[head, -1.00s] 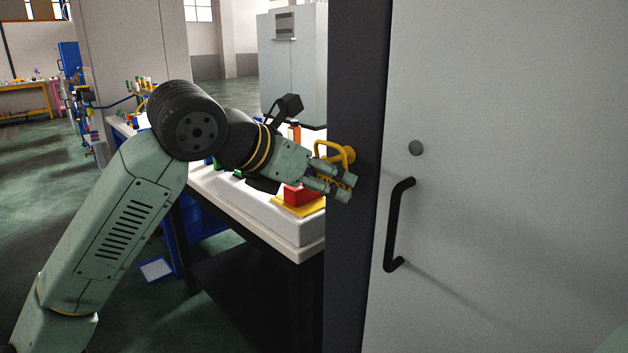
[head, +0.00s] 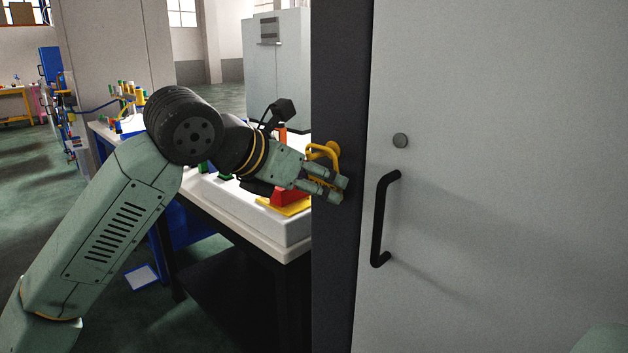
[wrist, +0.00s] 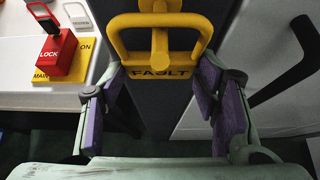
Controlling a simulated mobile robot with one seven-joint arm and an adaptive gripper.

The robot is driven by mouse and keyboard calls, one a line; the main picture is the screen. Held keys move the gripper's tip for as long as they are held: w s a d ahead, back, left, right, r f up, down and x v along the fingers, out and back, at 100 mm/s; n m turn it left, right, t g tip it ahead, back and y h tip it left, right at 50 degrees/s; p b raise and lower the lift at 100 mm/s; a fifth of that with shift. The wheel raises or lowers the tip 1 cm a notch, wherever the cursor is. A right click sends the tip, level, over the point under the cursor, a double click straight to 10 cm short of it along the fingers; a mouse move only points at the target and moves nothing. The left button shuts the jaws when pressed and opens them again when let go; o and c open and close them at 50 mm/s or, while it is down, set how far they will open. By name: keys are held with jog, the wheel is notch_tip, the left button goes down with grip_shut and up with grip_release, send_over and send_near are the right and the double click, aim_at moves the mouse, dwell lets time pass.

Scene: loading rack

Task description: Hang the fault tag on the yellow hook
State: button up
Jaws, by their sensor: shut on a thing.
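The yellow fault tag (wrist: 160,88), lettered FAULT, has a loop at its top and is held between my gripper's purple pads. The gripper also shows in the wrist view (wrist: 165,100). The yellow hook (head: 334,150) sticks out from the dark post, right by the tag's loop. In the wrist view a yellow peg (wrist: 160,42) shows within the loop's outline; I cannot tell whether the loop is around it or in front of it.
A grey door with a black handle (head: 379,220) stands right of the dark post (head: 336,270). Left of the post is a bench (head: 255,232) with a red LOCK block (wrist: 59,58) on a yellow plate (wrist: 84,66), close to my gripper.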

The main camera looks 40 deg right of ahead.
jog(key=o, duration=0.9)
jog(key=shift+o, duration=0.2)
